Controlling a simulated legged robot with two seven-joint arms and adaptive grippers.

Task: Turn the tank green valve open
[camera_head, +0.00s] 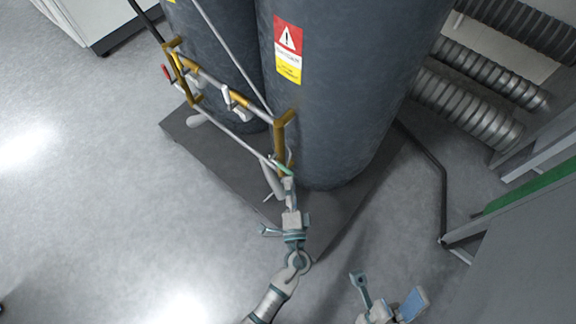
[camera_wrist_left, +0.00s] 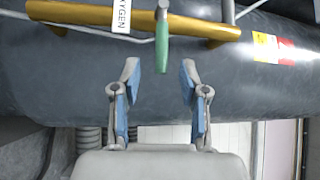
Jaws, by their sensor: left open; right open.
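The green valve handle (camera_head: 284,171) is on the yellow pipe frame at the front of the dark tanks. In the left wrist view the green handle (camera_wrist_left: 162,46) hangs down from a yellow pipe, just above the gap between my fingertips. My left gripper (camera_head: 289,187) reaches up to the handle from below. In the left wrist view my left gripper (camera_wrist_left: 160,78) is open with nothing between its blue-padded fingers. I cannot tell the depth gap to the handle. My right gripper (camera_head: 388,294) is open and empty at the lower right of the head view.
Two dark tanks (camera_head: 340,90) stand on a dark base plate (camera_head: 225,165). Yellow pipes (camera_head: 281,140) and a red valve (camera_head: 165,72) are on their front. A grey cabinet (camera_head: 520,240) with a green strip stands at right. The floor (camera_head: 90,200) at left is clear.

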